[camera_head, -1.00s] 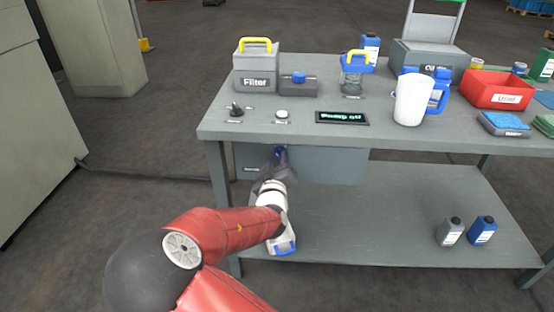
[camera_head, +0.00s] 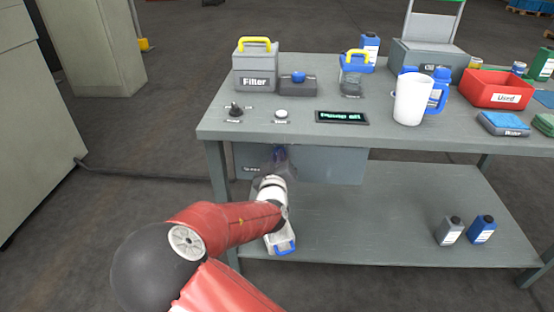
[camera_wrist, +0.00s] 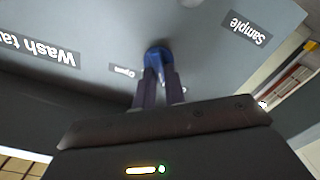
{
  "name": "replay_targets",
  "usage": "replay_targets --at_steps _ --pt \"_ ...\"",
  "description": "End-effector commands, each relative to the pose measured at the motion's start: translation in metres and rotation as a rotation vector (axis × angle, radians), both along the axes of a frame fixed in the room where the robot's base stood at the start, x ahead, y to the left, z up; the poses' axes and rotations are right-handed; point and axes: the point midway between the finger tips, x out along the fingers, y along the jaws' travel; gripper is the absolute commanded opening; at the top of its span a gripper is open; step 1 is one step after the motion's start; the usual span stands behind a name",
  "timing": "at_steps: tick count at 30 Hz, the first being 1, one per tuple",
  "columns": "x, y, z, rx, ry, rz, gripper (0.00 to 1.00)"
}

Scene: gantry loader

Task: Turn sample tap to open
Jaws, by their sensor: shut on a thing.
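The sample tap has a blue handle (camera_wrist: 158,56) on the grey panel under the bench top, between an "Open" label (camera_wrist: 122,71) and a "Sample" label (camera_wrist: 248,29) in the wrist view. My gripper (camera_wrist: 159,78) is shut on the blue handle, with its two dark fingers on either side of it. How far the handle is turned cannot be told.
The grey tank panel (camera_head: 330,167) hangs below the bench top (camera_head: 300,138). A display (camera_head: 342,117), a black knob (camera_head: 235,109) and a white button (camera_head: 281,114) sit above. A grey bottle (camera_head: 450,231) and a blue bottle (camera_head: 482,230) stand on the lower shelf.

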Motion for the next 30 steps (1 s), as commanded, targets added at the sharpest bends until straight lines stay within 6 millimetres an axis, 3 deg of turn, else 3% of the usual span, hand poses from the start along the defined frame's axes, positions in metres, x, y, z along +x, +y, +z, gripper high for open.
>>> replay_targets --at_steps 11,30 --pt "0.0002 -0.0027 -0.0027 0.204 -0.006 -0.003 0.00" --pt "-0.0002 -0.0075 -0.0044 0.804 -0.031 -0.001 0.00"
